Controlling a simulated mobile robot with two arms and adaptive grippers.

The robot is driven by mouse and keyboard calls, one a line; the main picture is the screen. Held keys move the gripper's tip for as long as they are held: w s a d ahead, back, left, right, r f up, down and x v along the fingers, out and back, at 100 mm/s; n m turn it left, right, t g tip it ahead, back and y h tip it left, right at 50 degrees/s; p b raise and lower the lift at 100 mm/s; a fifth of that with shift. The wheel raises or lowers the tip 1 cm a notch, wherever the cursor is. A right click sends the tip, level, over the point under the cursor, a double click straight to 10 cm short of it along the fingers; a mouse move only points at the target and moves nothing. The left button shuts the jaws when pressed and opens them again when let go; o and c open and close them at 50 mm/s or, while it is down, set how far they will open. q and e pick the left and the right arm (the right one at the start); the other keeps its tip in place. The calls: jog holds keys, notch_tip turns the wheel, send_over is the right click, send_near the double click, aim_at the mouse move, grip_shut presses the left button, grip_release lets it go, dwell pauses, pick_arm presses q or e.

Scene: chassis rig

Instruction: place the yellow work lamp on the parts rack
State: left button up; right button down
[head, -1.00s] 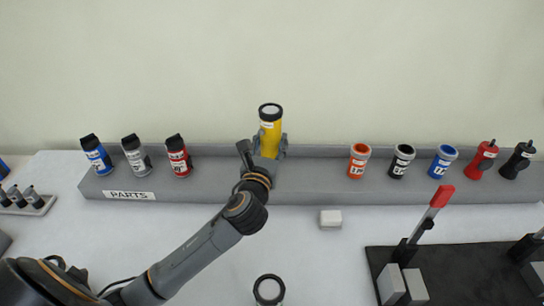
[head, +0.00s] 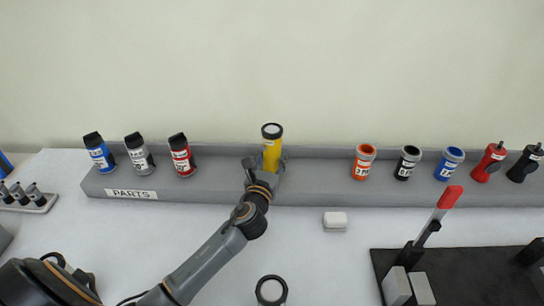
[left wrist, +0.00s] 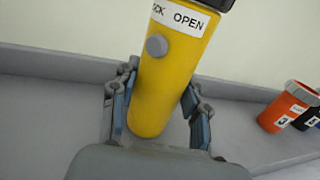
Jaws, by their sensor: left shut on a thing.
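The yellow work lamp (head: 272,150) is upright with a black-rimmed head, at the middle of the grey parts rack (head: 225,184). My left gripper (head: 268,165) is shut around its lower body. In the left wrist view the yellow lamp (left wrist: 165,85) stands between the two fingers (left wrist: 160,115), with a white label and a grey button facing me. Its lower end shows against the rack surface; I cannot tell for certain whether it touches. My right gripper is not in view.
Blue, grey and red cans (head: 181,155) stand on the rack to the left. Orange (head: 363,162), black and blue containers and red and black tools stand to the right. A white block (head: 335,221), a dark lamp-like cylinder (head: 271,290) and a black clamp plate (head: 455,285) are in front.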

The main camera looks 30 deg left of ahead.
pick_arm(q)
jog(key=o, duration=1.4)
jog(key=shift+f, duration=0.1)
jog(key=b+v, duration=0.1)
jog(key=v, duration=1.1)
jog(key=shift+d, duration=0.1)
